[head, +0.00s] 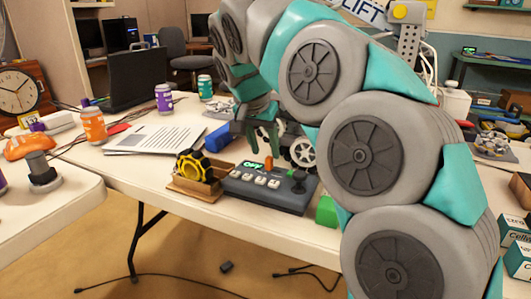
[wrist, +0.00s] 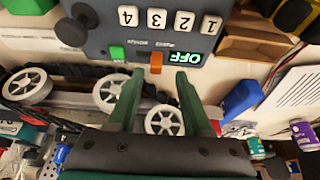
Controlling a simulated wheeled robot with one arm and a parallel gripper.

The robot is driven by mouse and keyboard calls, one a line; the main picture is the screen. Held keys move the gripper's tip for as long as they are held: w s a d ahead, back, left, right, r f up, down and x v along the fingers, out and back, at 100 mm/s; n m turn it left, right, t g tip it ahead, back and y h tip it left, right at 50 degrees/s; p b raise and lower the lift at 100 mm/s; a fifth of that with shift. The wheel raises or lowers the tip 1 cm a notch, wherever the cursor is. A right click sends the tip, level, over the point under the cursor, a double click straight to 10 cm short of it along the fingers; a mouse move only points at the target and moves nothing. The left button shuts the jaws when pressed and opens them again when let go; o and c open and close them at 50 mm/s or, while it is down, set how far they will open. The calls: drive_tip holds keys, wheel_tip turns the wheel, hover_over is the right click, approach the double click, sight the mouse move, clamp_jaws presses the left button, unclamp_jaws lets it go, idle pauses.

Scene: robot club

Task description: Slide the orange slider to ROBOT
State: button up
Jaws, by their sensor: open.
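The orange slider (head: 268,162) stands up from the back part of a dark grey control box (head: 262,196) on the white table. In the wrist view the slider (wrist: 156,63) lies between the green button (wrist: 117,53) and a lit display (wrist: 188,55) reading OFF. Small labels beside it are too small to read, so I cannot tell which marks ROBOT. My gripper (head: 258,132) is open and empty, behind the box in the head view. In the wrist view its two fingertips (wrist: 160,76) point at the box, on either side of the slider's line and apart from it.
The box also bears numbered white buttons (wrist: 156,18) and a black joystick (head: 299,182). A wooden holder with a yellow-black wheel (head: 193,165) stands close on its left. A wheeled chassis (wrist: 105,92) and a blue block (wrist: 242,95) lie near my fingers. Papers (head: 155,138) lie further left.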

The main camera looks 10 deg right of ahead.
drive_tip(key=shift+v, duration=2.85)
drive_tip(key=shift+s, duration=0.1)
